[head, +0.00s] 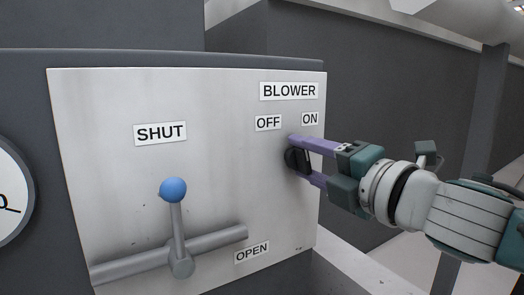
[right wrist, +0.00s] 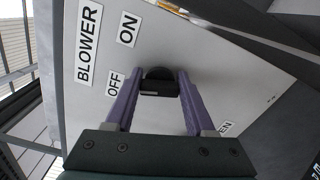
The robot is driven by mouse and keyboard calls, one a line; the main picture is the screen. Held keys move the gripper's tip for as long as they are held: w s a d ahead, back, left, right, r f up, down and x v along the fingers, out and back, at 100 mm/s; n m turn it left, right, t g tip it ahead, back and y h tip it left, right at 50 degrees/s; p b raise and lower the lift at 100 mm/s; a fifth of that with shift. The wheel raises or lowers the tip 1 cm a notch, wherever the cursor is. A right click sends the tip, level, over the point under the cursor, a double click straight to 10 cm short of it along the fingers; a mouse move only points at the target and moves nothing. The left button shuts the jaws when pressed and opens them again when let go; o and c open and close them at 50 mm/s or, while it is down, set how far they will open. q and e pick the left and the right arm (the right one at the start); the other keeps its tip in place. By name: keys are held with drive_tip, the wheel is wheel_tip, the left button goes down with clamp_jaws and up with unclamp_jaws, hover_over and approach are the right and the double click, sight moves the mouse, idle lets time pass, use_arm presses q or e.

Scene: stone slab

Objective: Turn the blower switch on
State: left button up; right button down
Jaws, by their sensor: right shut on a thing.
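The blower switch (head: 295,160) is a dark round knob on the light metal panel, below the OFF label (head: 268,123) and the ON label (head: 310,119). My right gripper (head: 302,161) comes in from the right, with its two purple fingers one above and one below the knob, shut on it. In the right wrist view the dark switch (right wrist: 158,76) sits between the fingertips. Which label the knob points to cannot be told, as the fingers partly cover it. My left gripper is out of view.
A lever with a blue ball (head: 173,189) stands upright on a grey pipe (head: 130,264) left of the switch, between SHUT and OPEN labels. A round gauge (head: 12,195) is at the left edge. Free space lies right of the panel.

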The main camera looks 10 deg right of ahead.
drive_tip(key=m+p, duration=0.3)
drive_tip(key=m, duration=0.3)
drive_tip(key=shift+m, duration=0.3)
drive_tip(key=m+p, duration=0.1)
drive_tip(key=m, duration=0.3)
drive_tip(key=shift+f, duration=0.15)
drive_tip(key=shift+m+p, duration=0.3)
drive_tip(key=shift+p, duration=0.1)
drive_tip(key=shift+a, duration=0.1)
drive_tip(key=shift+c, duration=1.2)
unclamp_jaws()
drive_tip(key=shift+s, duration=0.1)
